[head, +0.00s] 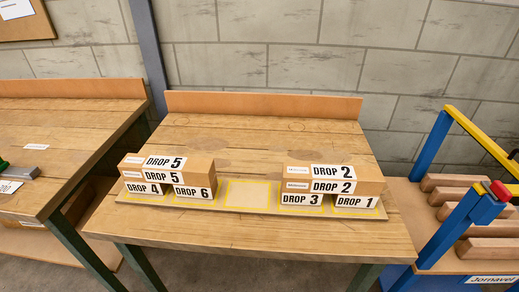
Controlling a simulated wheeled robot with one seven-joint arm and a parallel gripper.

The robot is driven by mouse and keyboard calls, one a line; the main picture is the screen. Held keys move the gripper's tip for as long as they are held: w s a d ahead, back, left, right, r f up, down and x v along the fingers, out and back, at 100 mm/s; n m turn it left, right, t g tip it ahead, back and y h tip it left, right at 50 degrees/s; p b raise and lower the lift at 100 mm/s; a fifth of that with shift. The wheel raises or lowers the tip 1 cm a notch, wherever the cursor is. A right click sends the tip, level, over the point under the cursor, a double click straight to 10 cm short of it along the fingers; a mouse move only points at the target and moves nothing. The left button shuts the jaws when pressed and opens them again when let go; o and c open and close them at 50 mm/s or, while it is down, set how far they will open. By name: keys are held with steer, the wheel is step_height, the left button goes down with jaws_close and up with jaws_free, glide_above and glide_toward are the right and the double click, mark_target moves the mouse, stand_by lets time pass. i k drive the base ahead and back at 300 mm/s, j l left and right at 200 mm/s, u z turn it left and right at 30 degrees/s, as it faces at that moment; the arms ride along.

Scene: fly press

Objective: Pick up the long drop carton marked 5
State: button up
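The long drop carton marked 5 (170,169) is a brown box with white DROP 5 labels on its top and front. It lies flat at the left of the middle workbench, bridging two smaller cartons, DROP 4 (145,188) on the left and DROP 6 (193,192) on the right. Its long side runs left to right. My gripper is not in view.
A similar long carton, DROP 2 (334,179), rests on DROP 3 (301,199) and DROP 1 (355,202) at the right. Between the stacks is an empty yellow-outlined square (253,194). The workbench (260,236) is clear in front. A blue-and-yellow rack (447,205) stands right.

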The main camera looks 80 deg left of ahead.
mark_target(167, 170)
steer(key=j+u, duration=0.15)
steer(key=u, duration=2.85)
steer(key=i+l+u, duration=0.15)
steer(key=l+u, duration=0.2)
steer(key=l, duration=0.3)
steer(key=l+u, duration=0.35)
steer(key=l, duration=0.3)
steer(key=i, duration=0.05)
